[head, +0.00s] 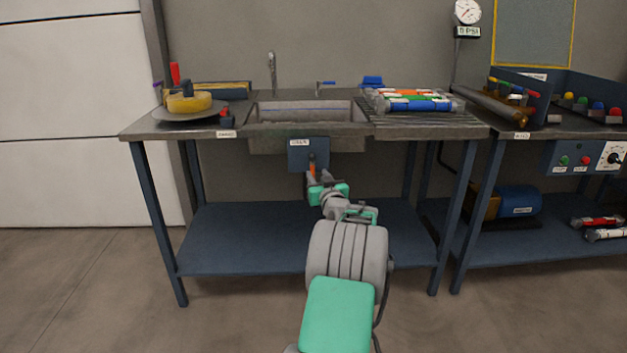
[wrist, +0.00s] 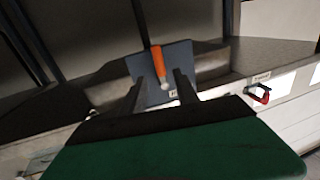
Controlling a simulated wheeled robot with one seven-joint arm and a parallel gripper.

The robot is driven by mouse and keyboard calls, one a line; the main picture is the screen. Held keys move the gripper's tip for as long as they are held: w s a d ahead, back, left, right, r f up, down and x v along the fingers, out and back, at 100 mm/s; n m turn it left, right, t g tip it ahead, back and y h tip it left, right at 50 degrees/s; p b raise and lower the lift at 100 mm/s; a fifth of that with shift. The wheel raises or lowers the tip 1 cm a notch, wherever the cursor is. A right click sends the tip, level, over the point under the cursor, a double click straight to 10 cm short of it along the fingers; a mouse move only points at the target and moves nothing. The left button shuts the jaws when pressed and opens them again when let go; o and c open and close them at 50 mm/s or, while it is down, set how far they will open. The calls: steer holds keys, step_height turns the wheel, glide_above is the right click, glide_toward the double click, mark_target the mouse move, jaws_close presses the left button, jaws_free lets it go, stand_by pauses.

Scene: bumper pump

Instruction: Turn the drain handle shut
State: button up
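The drain handle (head: 312,165) is a small orange lever on a dark blue plate (head: 295,160) at the front of the sink. In the head view it stands about upright, partly hidden by my gripper (head: 314,175). The fingers are apart, with gaps on both sides of the handle. The blue plate (wrist: 180,58) is behind it.
The sink (head: 305,110) is set in a metal bench with a blue lower shelf (head: 215,240). A plate with a yellow ring (head: 190,103) stands left, and coloured tubes (head: 415,100) lie right. A red clamp-like item (wrist: 260,93) shows in the wrist view.

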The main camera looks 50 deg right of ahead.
mark_target(313, 168)
steer(key=b+x, duration=0.1)
steer(key=x, duration=0.4)
steer(key=shift+w, duration=0.1)
steer(key=shift+c, duration=0.3)
jaws_close()
stand_by(1.0)
